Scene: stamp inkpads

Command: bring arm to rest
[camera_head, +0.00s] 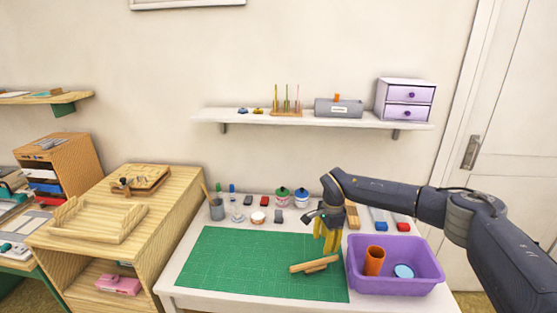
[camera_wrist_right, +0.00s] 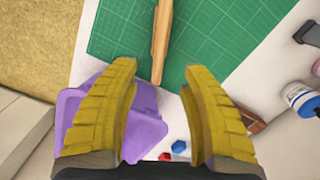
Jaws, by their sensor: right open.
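My right arm (camera_head: 387,192) reaches in from the right in the head view. Its gripper (camera_head: 328,238) points down over the right part of the green cutting mat (camera_head: 235,262). In the right wrist view the two yellow fingers (camera_wrist_right: 163,95) stand wide apart with nothing between them. A wooden piece (camera_head: 314,265) lies on the mat just below and in front of the gripper; its long part also shows in the right wrist view (camera_wrist_right: 161,42). My left gripper is not seen.
A purple bin (camera_head: 398,282) with an orange cup (camera_head: 374,261) and a blue round item (camera_head: 404,271) stands right of the mat. Several small items, including a green-lidded jar (camera_head: 282,197), line the table's back. A wall shelf (camera_head: 310,120) hangs above. The mat's left part is clear.

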